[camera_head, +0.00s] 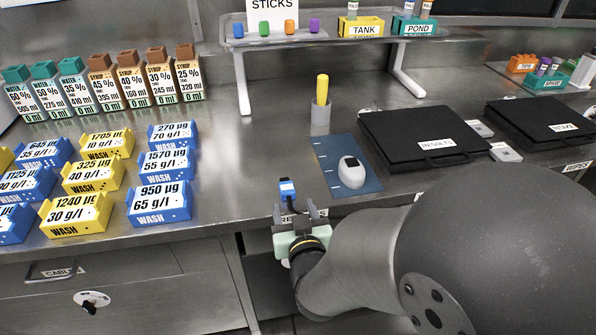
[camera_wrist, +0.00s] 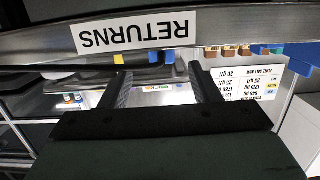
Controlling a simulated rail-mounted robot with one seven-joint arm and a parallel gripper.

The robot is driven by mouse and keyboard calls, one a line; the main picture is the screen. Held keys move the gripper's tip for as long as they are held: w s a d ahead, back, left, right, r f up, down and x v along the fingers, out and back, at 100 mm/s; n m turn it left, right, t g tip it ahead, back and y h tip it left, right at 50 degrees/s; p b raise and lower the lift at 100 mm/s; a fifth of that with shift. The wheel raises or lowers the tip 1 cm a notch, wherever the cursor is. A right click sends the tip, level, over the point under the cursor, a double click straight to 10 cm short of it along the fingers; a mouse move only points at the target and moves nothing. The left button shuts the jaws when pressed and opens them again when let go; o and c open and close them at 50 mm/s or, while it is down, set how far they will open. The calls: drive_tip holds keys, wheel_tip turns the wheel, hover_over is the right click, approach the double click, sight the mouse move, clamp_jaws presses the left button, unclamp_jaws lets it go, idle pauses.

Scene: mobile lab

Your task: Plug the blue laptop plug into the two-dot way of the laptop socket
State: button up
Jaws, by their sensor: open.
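A small blue plug-like piece (camera_head: 287,188) with a white band stands near the bench's front edge, a dark cable or stem below it. My gripper (camera_head: 297,212) is open just in front of the bench edge, below the blue piece in the head view. Nothing shows between its fingers, which also show in the wrist view (camera_wrist: 160,75). Small white blocks lie right of the closed black laptop (camera_head: 420,130), one farther back (camera_head: 480,128) and one nearer (camera_head: 505,152). I cannot tell which is the laptop socket, and no dot marks are readable.
A label reading RETURNS (camera_wrist: 134,31) is on the bench front, upside down in the wrist view. A grey mouse (camera_head: 351,173) lies on a blue mat (camera_head: 330,153). Wash boxes (camera_head: 160,203) stand left, a shelf (camera_head: 300,40) behind.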

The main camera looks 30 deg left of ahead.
sight(289, 196)
drive_tip(key=p+x, duration=0.1)
drive_tip(key=x, duration=0.4)
drive_tip(key=shift+a, duration=0.2)
drive_tip(key=c, duration=1.1)
drive_tip(key=shift+o, duration=0.2)
